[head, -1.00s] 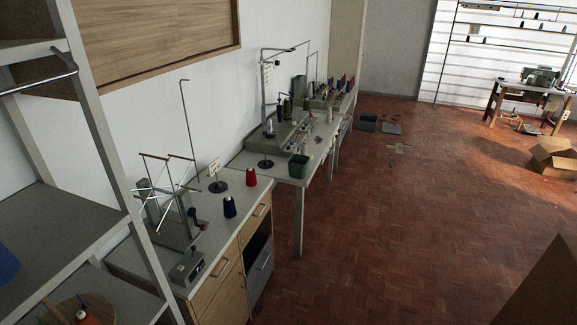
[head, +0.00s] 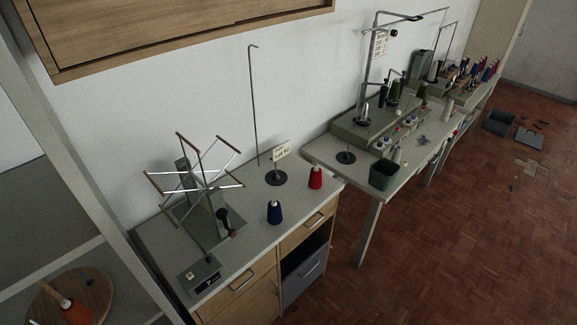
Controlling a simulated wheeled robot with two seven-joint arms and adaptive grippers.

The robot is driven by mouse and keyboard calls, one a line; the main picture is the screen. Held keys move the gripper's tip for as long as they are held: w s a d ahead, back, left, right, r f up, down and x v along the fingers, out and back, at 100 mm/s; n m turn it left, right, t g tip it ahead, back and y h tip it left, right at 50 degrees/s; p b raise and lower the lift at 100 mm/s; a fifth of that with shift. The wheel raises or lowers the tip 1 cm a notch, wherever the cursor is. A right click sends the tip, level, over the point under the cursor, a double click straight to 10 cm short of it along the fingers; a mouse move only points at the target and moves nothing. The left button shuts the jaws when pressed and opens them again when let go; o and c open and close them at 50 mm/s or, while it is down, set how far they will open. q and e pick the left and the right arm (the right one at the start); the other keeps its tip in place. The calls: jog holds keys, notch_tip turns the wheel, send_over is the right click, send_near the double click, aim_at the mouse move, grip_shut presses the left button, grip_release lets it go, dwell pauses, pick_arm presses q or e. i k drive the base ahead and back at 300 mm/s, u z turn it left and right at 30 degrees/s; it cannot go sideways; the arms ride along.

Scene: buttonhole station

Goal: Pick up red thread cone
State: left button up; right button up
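A red thread cone (head: 316,178) stands upright on the grey top of the near cabinet (head: 235,236), close to its far right corner. A dark blue cone (head: 274,212) stands to its left and nearer. Neither of my grippers shows in the head view.
A yarn winder (head: 196,185) with spread arms and a thin pole on a round base (head: 276,178) stand on the cabinet. A shelf post (head: 95,190) is at the left. Beyond is a machine table with a dark green bin (head: 383,174).

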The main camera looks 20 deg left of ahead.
aim_at(315, 180)
jog(key=u, duration=0.75)
jog(key=i, duration=0.9)
jog(key=u, duration=0.8)
